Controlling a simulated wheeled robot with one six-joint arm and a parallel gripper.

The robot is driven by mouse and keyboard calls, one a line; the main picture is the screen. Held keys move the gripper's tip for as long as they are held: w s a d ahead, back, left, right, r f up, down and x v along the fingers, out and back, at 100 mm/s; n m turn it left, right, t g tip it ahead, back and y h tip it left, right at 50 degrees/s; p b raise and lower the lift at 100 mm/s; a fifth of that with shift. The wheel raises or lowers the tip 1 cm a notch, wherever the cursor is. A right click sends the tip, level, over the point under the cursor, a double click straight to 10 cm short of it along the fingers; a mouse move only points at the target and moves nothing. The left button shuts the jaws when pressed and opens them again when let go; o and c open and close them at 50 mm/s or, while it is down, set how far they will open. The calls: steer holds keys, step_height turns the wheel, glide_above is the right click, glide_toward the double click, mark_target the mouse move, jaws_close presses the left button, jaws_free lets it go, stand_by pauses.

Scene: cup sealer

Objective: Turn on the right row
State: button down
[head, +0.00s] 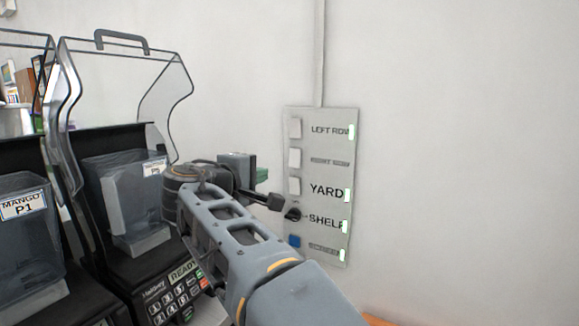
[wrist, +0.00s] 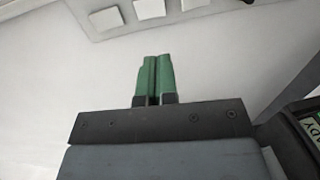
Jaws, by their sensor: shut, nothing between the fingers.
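A grey switch panel (head: 322,180) is on the wall, right of centre in the head view. Its top label reads LEFT ROW. The second row has a white square switch (head: 295,158) and a small grey label (head: 329,162) that is hard to read; no green light shows beside it. Green lights show beside the other rows, such as the LEFT ROW light (head: 352,131). My gripper (head: 262,174) is left of the panel, apart from the switches. In the wrist view, its green fingers (wrist: 155,78) are together and empty, below the white switches (wrist: 149,9).
The panel also has YARD and SHELF rows, a dark knob (head: 293,214) and a blue switch (head: 294,241). The wall right of the panel is clear.

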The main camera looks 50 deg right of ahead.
mark_target(293, 165)
steer(key=shift+d, duration=0.15)
steer(key=p+x, duration=0.4)
steer(key=x, duration=0.9)
steer(key=shift+w+d+f+p, duration=0.1)
steer(key=shift+d+p, duration=0.25)
